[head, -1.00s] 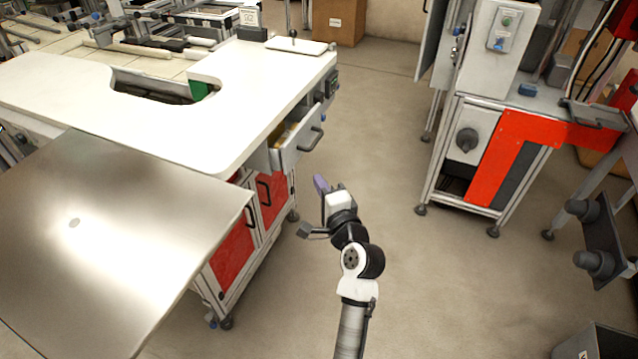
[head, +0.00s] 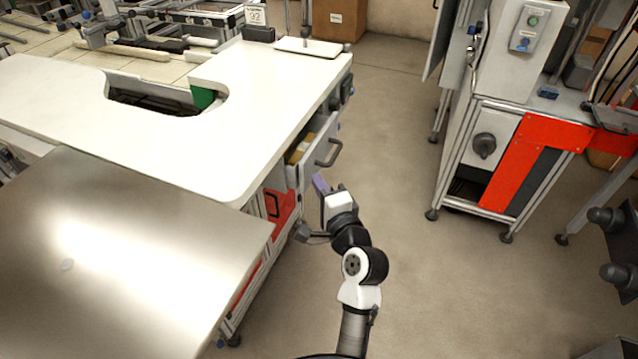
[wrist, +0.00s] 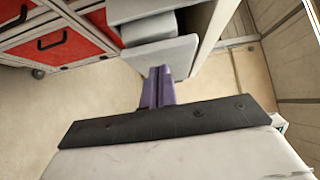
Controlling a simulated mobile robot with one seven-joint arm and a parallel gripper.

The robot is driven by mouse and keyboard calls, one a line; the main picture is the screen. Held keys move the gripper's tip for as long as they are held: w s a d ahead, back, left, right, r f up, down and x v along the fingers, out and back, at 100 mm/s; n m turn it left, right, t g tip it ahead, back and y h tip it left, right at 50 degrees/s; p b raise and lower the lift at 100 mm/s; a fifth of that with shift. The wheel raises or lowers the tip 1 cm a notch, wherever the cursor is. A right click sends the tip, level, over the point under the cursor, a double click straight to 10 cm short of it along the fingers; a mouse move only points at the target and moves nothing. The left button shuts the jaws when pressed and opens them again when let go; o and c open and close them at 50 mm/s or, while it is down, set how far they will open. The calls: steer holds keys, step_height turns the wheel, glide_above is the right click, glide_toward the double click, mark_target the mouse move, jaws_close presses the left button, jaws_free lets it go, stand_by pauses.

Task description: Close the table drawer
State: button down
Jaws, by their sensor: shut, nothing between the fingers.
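The table drawer (head: 318,152) is pulled out from the right side of the white table (head: 215,140), with a dark bar handle (head: 329,153) on its grey front. Something yellowish shows inside it. My gripper (head: 321,184) has purple fingers and is just below and in front of the drawer front in the head view. In the wrist view the shut, empty fingers (wrist: 158,86) point at the drawer's grey front panel (wrist: 161,57) and overlap its lower edge. I cannot tell whether they touch it.
A shiny metal table (head: 120,270) is at the lower left. Red cabinet doors (head: 279,208) are under the white table. A machine stand with a red panel (head: 530,150) is on the right. The floor (head: 400,150) between is clear.

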mark_target(295, 177)
steer(key=shift+w+a, duration=0.1)
steer(key=shift+a, duration=0.3)
steer(key=shift+r, duration=0.1)
steer(key=shift+a, duration=0.15)
steer(key=a+p, duration=0.1)
steer(key=a, duration=0.1)
steer(key=w+a+p, duration=0.1)
steer(key=shift+w+a+r, duration=0.1)
steer(key=shift+w+a, duration=0.05)
steer(key=shift+a, duration=0.45)
